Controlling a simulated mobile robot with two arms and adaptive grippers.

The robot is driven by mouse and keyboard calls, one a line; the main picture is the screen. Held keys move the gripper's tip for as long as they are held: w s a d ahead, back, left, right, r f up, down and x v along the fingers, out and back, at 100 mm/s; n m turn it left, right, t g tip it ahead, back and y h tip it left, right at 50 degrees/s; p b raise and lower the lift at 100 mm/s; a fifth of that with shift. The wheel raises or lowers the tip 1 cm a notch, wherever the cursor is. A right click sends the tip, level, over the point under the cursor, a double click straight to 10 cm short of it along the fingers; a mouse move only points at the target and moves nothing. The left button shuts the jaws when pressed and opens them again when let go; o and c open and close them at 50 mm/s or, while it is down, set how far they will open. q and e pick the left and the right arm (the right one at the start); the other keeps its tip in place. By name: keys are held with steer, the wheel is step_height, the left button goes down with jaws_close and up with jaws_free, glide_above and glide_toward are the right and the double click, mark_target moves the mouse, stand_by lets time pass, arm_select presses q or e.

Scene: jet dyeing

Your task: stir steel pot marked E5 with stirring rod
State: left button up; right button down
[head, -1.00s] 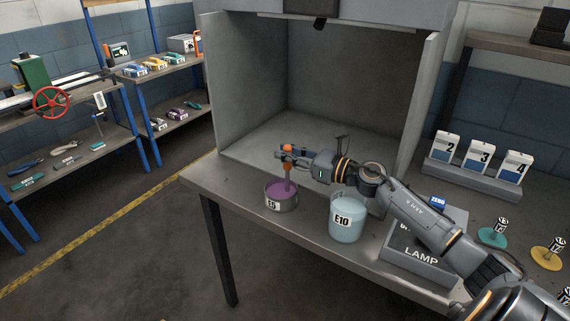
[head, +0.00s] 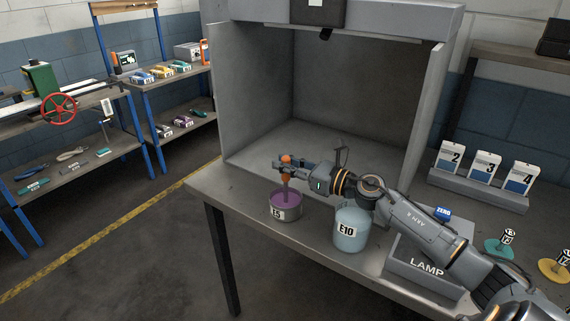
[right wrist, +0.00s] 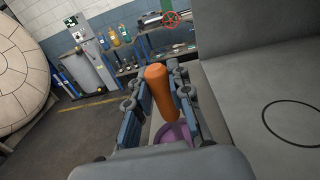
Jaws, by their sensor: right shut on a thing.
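The steel pot marked E5 (head: 287,213) stands on the table and holds purple liquid. The stirring rod (head: 285,179) has an orange handle and a purple-tinted lower shaft that reaches down into that pot. My right gripper (head: 284,164) is shut on the orange handle, above the pot. In the right wrist view the handle (right wrist: 172,95) stands between the fingers, with part of the purple liquid (right wrist: 170,134) below. The rod's lower end is hidden in the liquid. My left gripper is not in view.
A pot marked E10 (head: 351,234) with pale blue contents stands right beside E5, under my right arm. A LAMP box (head: 427,268) lies further right. The grey booth (head: 255,100) rises behind. The table's front left corner (head: 205,188) is clear.

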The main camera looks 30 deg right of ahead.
steer(key=shift+r, duration=0.1)
step_height(320, 180, up, 8)
steer(key=p, duration=0.6)
stand_by(0.5)
